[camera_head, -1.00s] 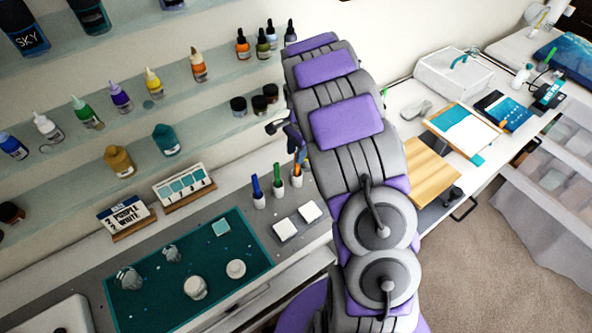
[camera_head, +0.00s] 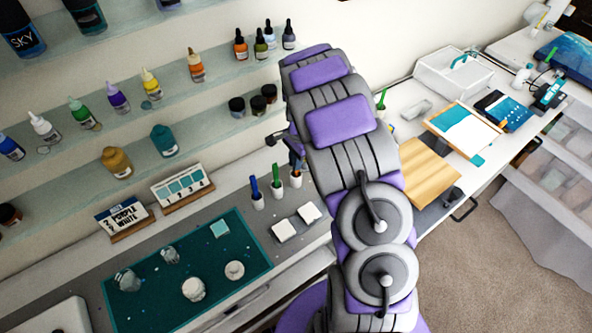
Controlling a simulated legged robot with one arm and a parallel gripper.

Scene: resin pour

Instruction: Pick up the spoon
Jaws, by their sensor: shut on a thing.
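Three small white holders stand in a row on the grey counter, with a blue handle (camera_head: 254,186), a green handle (camera_head: 275,175) and an orange-brown handle (camera_head: 297,164) upright in them or just above them. My gripper (camera_head: 294,158) is at the right-hand one, shut on the orange-brown handle, which I take as the spoon. The spoon is small and partly hidden by the dark fingers. I cannot tell whether its lower end is still inside the white holder (camera_head: 295,180). My own arm hides the counter to the right.
Two white square pads (camera_head: 284,229) lie in front of the holders. A teal mat (camera_head: 150,290) with several cups lies to the left. Shelves with bottles (camera_head: 197,65) rise behind. A wooden board (camera_head: 429,172) and a clear box (camera_head: 452,76) are to the right of my arm.

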